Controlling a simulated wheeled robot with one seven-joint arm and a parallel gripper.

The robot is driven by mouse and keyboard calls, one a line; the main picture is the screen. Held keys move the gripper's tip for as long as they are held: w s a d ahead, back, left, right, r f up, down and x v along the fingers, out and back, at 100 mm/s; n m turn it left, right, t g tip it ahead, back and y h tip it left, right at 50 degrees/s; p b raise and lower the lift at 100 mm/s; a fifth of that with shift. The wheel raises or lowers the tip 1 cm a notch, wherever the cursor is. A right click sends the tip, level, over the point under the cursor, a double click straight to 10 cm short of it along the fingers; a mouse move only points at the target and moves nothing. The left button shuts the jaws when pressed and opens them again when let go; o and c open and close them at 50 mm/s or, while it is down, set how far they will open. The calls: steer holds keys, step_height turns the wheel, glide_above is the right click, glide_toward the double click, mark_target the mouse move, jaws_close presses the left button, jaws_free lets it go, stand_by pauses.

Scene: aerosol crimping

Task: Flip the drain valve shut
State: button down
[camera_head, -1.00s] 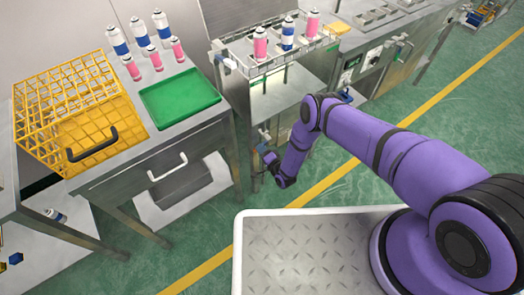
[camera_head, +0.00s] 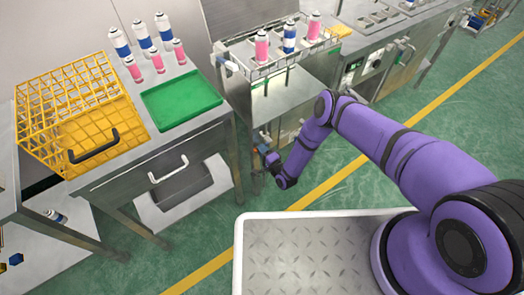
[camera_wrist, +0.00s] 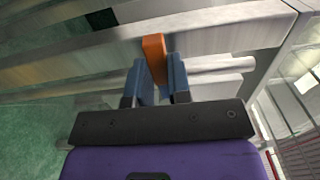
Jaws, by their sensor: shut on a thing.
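An orange lever, which looks like the drain valve's handle (camera_wrist: 153,44), stands upright between the blue-grey fingers of my gripper (camera_wrist: 157,66) in the wrist view. The fingers are shut on it, one on each side. Its lower part is hidden between them, and the valve body cannot be made out. In the head view my gripper (camera_head: 270,159) is low beside the middle steel bench, near its front leg and pipework. The lever is too small to tell there.
The steel bench (camera_head: 262,95) carries a wire rack with pink and blue cans above my gripper. To its left, a table holds a green tray (camera_head: 181,99), cans and a yellow wire basket (camera_head: 60,105). A grey pipe (camera_wrist: 225,66) runs behind the fingers.

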steer(key=c, duration=1.1)
jaws_free()
steer(key=shift+o, duration=0.2)
steer(key=v, duration=1.1)
steer(key=shift+w, duration=0.1)
